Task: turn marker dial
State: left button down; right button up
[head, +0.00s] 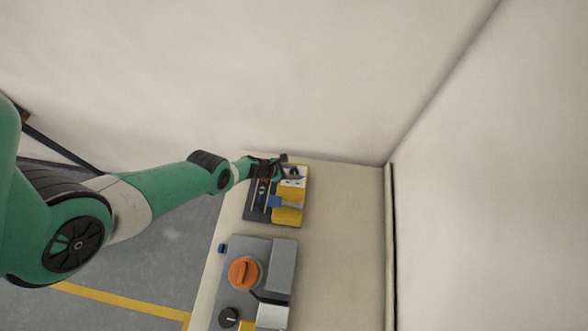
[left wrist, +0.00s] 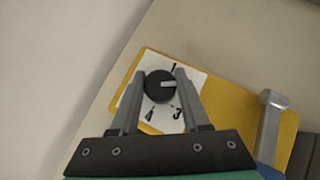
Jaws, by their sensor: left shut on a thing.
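The marker dial (left wrist: 158,88) is a round black knob with a pale pointer mark, in the left wrist view. The mark points to the right. The dial sits on a white plate (left wrist: 160,118) with the numerals 1, 3 and 4 showing; the right finger covers part of the plate. My left gripper (left wrist: 160,74) has one finger on each side of the dial and is shut on it. In the head view my left gripper (head: 282,160) is at the far end of the yellow and grey device (head: 290,215). My right gripper is not in view.
A grey lever (left wrist: 270,125) stands right of the dial on the yellow panel (left wrist: 225,98). A second device with an orange knob (head: 244,272) and a black knob (head: 228,317) stands nearer on the table (head: 345,240). The table's right side is clear, up to the wall.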

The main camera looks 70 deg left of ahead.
pick_arm(q)
jog(key=shift+r, duration=0.1)
jog(key=shift+c, duration=1.9)
grip_release()
jog(key=p+v, duration=1.1)
jog(key=shift+s+r, duration=0.15)
jog(key=shift+s, duration=0.05)
